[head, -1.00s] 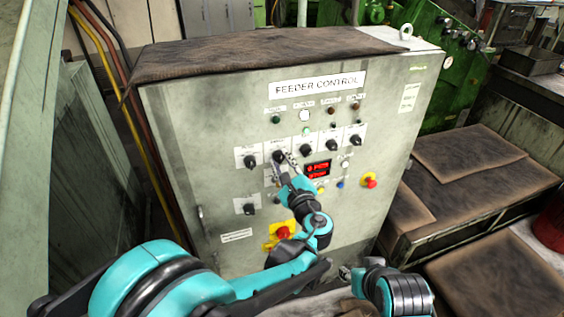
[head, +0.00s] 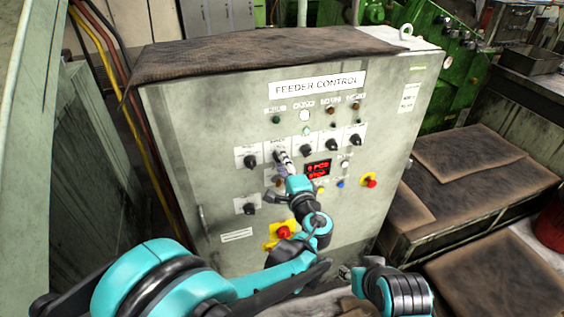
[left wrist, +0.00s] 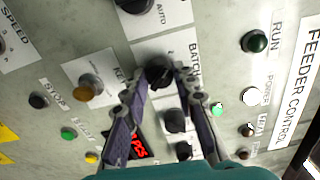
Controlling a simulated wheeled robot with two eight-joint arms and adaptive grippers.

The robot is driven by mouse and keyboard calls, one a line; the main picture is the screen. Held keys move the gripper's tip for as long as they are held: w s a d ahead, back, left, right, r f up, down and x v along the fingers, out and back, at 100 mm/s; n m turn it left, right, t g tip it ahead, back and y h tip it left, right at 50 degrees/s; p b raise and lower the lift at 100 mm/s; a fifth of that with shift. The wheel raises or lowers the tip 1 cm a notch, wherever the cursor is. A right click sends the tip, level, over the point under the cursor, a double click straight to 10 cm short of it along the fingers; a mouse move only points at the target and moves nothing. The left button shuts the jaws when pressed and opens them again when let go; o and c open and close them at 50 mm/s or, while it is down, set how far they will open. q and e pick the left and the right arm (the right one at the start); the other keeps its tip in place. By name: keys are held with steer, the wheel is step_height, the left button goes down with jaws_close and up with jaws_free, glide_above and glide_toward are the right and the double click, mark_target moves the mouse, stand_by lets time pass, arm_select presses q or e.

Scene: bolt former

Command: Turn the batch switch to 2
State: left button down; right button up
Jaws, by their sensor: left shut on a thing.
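The batch switch (left wrist: 158,72) is a black rotary knob on a white plate marked BATCH in the left wrist view. My left gripper (left wrist: 161,78) is shut on it, one finger on each side of the knob. In the head view the left gripper (head: 282,160) reaches the upper row of knobs and largely hides the batch switch. The knob's pointer setting cannot be read. My right gripper (head: 346,271) shows only in small part at the bottom of the head view, away from the panel.
The knobs sit on a grey FEEDER CONTROL cabinet (head: 190,130). Other black knobs (head: 306,151) stand close to the right. A red display (head: 318,168) is just below right. A brown cloth (head: 250,55) covers the top.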

arm_select(q)
steer(key=shift+n, duration=0.5)
steer(key=shift+r, duration=0.1)
steer(key=c, duration=1.2)
jaws_free()
steer(key=shift+w, duration=0.1)
steer(key=v, duration=0.7)
steer(key=shift+s, duration=0.25)
